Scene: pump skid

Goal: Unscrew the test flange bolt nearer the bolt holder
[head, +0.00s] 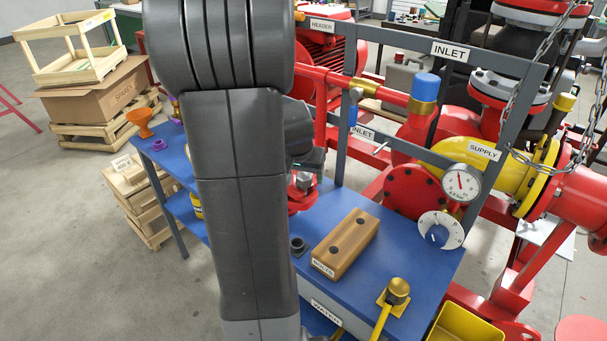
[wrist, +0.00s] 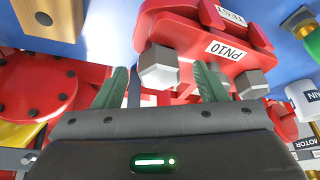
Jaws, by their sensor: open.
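The red test flange (wrist: 200,28), labelled TEST and PN10, fills the upper middle of the wrist view. Two grey hex bolts stick out of it. The left bolt (wrist: 158,70) is on the side of the wooden bolt holder (wrist: 48,16); the right bolt (wrist: 250,84) is farther off. My gripper (wrist: 161,74) is open, with its green fingers to either side of the left bolt; I cannot tell whether they touch it. In the head view, the flange (head: 303,203) is partly hidden by my arm, and the bolt holder (head: 352,238), labelled BOLTS, has two dark holes.
The blue bench (head: 375,285) carries a brass fitting (head: 397,292) and a small dark fitting (head: 298,246) near the bolt holder. A grey frame, red pipes and a pressure gauge (head: 461,184) stand behind. A yellow bin (head: 467,325) is at the front right.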

